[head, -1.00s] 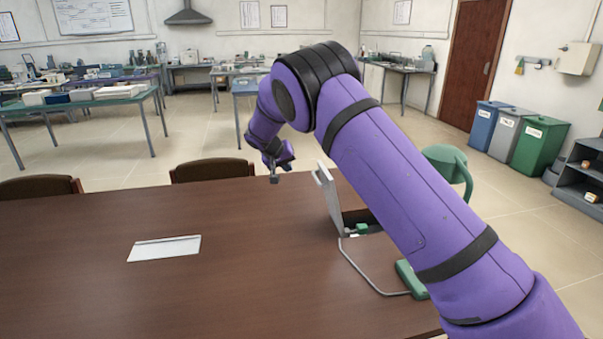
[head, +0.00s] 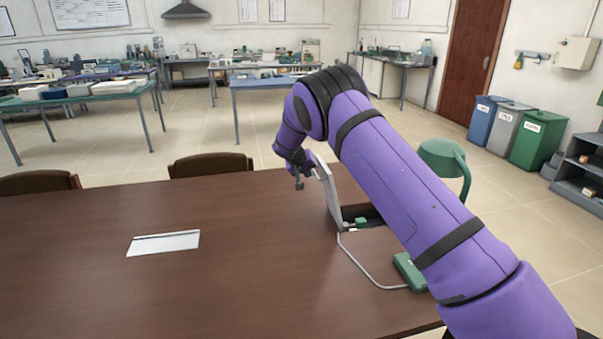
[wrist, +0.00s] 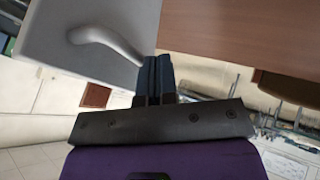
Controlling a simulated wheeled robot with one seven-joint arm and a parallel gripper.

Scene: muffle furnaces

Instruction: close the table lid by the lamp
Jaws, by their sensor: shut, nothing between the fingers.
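The lid by the lamp (head: 328,193) stands raised on the table, open over a dark compartment (head: 362,217) with a green plug or socket inside. The green lamp (head: 443,158) stands just right of it, partly hidden by my arm. My gripper (head: 299,186) is shut and empty, just left of the raised lid near its upper edge. In the wrist view, the shut fingers (wrist: 154,62) are close to the grey lid (wrist: 85,35) and the end of its curved handle (wrist: 105,40). I cannot tell whether they touch.
A second lid (head: 163,243) lies flat in the brown table (head: 230,285) at left. A cable (head: 357,268) runs from the open compartment to the lamp base (head: 409,270). Chairs (head: 210,165) stand at the far edge. The middle of the table is clear.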

